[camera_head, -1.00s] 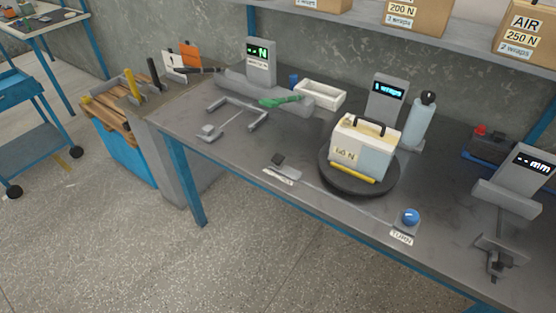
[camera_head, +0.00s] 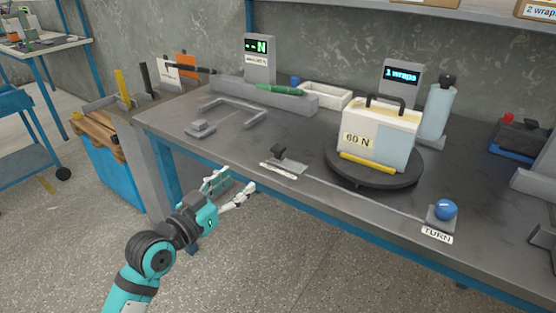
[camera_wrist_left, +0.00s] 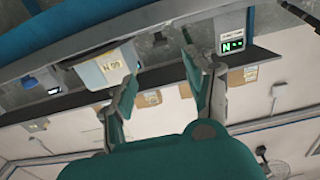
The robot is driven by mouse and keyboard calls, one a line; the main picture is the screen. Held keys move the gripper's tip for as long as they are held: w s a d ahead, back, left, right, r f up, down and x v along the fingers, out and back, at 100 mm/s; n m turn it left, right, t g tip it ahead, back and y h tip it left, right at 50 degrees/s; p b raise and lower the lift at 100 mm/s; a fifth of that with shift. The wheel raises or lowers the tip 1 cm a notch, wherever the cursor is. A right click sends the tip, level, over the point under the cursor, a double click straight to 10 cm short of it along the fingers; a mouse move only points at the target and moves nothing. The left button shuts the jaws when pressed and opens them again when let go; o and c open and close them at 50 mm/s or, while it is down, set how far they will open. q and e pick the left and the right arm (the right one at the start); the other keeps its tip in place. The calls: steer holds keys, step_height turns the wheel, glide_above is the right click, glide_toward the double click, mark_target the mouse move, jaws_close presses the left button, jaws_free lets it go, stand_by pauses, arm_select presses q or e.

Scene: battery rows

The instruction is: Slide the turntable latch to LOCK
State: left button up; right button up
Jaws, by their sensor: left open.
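The turntable (camera_head: 375,178) is a dark round plate on the workbench, with a cream and pale blue battery (camera_head: 380,138) marked 60 N on it. The latch (camera_head: 281,157) is a small dark knob on a grey plate near the bench's front edge, left of the turntable; the label in front of it is too small to read. My left gripper (camera_head: 243,188) is open and empty, in front of the bench edge and lower left of the latch. In the left wrist view its two fingers (camera_wrist_left: 160,95) are spread apart with nothing between them. My right gripper is not in view.
A blue TURN knob (camera_head: 445,210) sits right of the latch on the front edge. A grey U-shaped frame (camera_head: 234,113) lies left of the latch. A display (camera_head: 403,80) reading "1 wraps" and a pale blue roll (camera_head: 437,108) stand behind the turntable. The bench around the latch is clear.

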mark_target(275, 152)
arm_select(q)
steer(key=b+x, duration=0.1)
steer(key=x, duration=1.5)
steer(key=shift+a, duration=0.1)
steer(key=shift+w+d+b, duration=0.3)
steer(key=shift+w+d, duration=0.05)
steer(key=shift+w, duration=0.25)
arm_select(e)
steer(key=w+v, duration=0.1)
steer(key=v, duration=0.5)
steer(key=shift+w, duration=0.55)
arm_select(q)
steer(key=shift+c, duration=0.4)
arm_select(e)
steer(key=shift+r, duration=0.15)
arm_select(q)
jaws_close()
